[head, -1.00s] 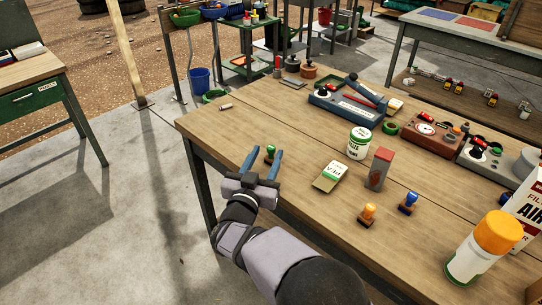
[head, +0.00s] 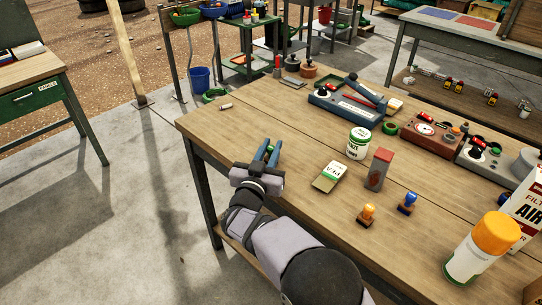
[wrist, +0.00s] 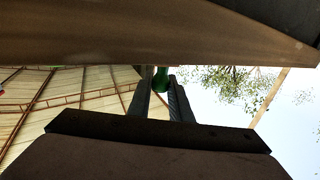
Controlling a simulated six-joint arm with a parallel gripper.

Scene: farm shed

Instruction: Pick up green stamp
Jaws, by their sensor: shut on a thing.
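The green stamp (head: 269,149) is at the near left part of the wooden workbench, mostly hidden between the fingers of my gripper (head: 271,144). In the wrist view its green handle (wrist: 160,78) shows between the two finger ends. My gripper is shut on the green stamp, with the fingers close together. The stamp's base is hidden, so I cannot tell whether it touches the bench.
A PEA packet (head: 329,177), a white and green tin (head: 358,143) and a reddish box (head: 378,169) stand to the right. An orange stamp (head: 367,214) and a blue stamp (head: 407,203) are further right. The bench left of the tin is mostly clear.

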